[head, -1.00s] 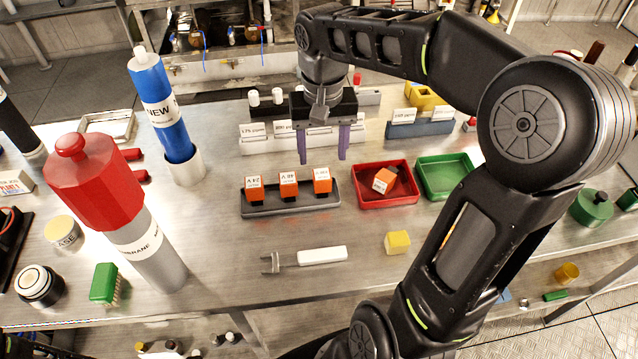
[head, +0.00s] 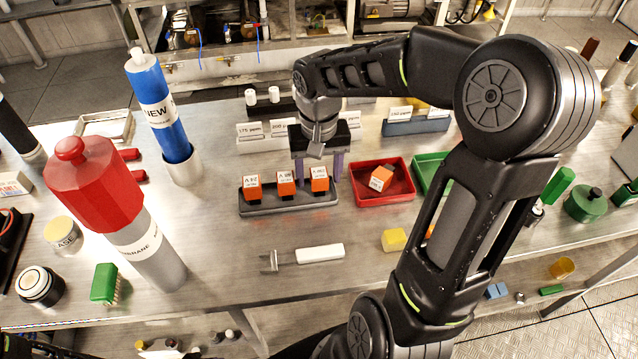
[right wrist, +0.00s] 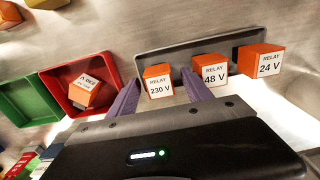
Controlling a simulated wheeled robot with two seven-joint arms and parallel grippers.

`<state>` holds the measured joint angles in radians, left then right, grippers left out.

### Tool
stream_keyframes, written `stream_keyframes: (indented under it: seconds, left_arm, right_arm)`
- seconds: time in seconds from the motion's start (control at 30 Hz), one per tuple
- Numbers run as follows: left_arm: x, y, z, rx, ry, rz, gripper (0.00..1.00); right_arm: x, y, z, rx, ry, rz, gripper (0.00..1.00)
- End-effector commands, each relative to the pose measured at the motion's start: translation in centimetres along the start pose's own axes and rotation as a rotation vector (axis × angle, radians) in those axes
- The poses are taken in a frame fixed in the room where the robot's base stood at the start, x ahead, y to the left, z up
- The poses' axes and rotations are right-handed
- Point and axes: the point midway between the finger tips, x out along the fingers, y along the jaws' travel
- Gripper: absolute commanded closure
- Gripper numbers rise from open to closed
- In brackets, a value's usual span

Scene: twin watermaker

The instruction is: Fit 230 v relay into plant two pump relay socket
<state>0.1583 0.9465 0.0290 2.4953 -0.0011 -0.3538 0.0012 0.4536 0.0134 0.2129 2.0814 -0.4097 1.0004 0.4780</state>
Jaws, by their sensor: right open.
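The 230 V relay (head: 319,184) is an orange block with a white label, at the right end of a dark grey tray (head: 290,208). It also shows in the right wrist view (right wrist: 158,84). The 48 V relay (right wrist: 211,78) and 24 V relay (right wrist: 263,62) stand beside it in the same tray. My right gripper (head: 318,168) is open and empty, pointing down just behind the 230 V relay. In the right wrist view its purple fingers lie on either side of that relay; contact cannot be told. I cannot make out the pump relay socket. My left gripper is not in view.
A red bin (head: 382,203) right of the tray holds another orange relay (head: 381,178), tilted. A green bin (head: 424,186) is beyond it. A white-handled tool (head: 320,254) and a yellow block (head: 395,240) lie in front. Label stands are behind the gripper.

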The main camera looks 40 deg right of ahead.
Motion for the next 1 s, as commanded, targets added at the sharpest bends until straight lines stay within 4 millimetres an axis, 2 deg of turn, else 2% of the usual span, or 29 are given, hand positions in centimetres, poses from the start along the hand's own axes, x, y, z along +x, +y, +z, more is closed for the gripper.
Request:
stream_keyframes:
  seconds: [0.1,0.67,1.0]
  left_arm:
    - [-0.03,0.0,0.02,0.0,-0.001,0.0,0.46]
    - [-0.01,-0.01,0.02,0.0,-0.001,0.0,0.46]
    - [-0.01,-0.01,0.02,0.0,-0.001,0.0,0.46]
  right_arm:
    - [0.55,-0.02,0.05,-0.001,-0.001,-0.001,0.42]
    - [0.5,-0.02,0.01,0.0,0.0,-0.001,0.43]
    - [0.5,-0.01,0.01,0.0,0.0,-0.001,0.7]
